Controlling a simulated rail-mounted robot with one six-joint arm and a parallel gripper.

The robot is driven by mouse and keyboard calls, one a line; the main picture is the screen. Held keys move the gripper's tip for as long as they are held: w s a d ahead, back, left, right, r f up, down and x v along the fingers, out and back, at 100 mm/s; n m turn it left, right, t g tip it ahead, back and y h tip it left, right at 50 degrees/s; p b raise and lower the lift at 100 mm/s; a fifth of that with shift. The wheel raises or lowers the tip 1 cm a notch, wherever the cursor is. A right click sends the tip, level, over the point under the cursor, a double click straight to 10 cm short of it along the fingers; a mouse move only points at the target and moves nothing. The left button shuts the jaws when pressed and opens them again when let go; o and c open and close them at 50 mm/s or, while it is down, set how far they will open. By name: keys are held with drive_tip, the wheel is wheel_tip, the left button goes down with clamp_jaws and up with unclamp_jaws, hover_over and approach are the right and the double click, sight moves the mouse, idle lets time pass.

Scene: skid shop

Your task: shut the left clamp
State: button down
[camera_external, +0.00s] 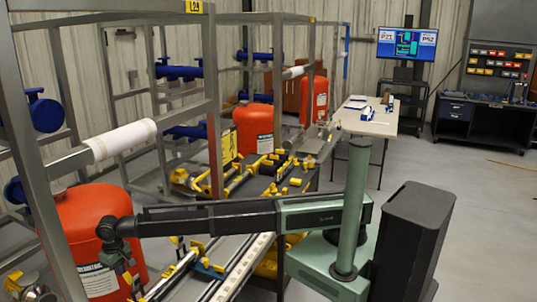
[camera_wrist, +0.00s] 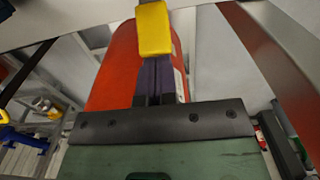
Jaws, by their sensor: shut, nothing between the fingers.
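In the wrist view, a yellow block-shaped grip (camera_wrist: 154,30) stands at the top centre, just past the tips of my gripper (camera_wrist: 153,68). It looks like a clamp handle; whether the fingertips touch it I cannot tell. My dark fingers are together with nothing between them. In the external view my gripper (camera_external: 124,268) hangs at the far left end of my arm, in front of an orange-red tank (camera_external: 85,228). The clamp there is too small and covered to make out whether it is open or shut.
The tank also fills the middle of the wrist view (camera_wrist: 112,75). Grey frame posts (camera_external: 213,95) stand close behind my arm. A rail (camera_external: 240,268) with yellow and blue parts runs below it. A table (camera_external: 368,123) stands at the back, with open floor to the right.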

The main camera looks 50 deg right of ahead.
sight(130, 279)
drive_tip(key=shift+s+d, duration=0.25)
drive_tip(key=shift+s, duration=0.3)
drive_tip(key=shift+s+d, duration=0.2)
drive_tip(key=shift+s, duration=0.4)
drive_tip(key=shift+s+d+r, duration=0.1)
drive_tip(key=shift+s+d, duration=0.15)
drive_tip(key=shift+s, duration=0.3)
drive_tip(key=shift+s+d+r, duration=0.1)
drive_tip(key=shift+s+d, duration=0.15)
drive_tip(key=shift+s, duration=0.3)
drive_tip(key=shift+w+a+f, duration=0.2)
drive_tip(key=shift+a+f, duration=0.15)
drive_tip(key=shift+f, duration=0.15)
drive_tip(key=shift+s+d+r, duration=0.15)
drive_tip(key=shift+r, duration=0.1)
drive_tip(key=r+p, duration=0.4)
drive_tip(key=r, duration=0.1)
drive_tip(key=w+r+p, duration=0.1)
drive_tip(key=r+p, duration=0.1)
drive_tip(key=p, duration=0.1)
drive_tip(key=shift+w+a+r, duration=0.1)
drive_tip(key=shift+a+r, duration=0.05)
drive_tip(key=shift+a, duration=0.1)
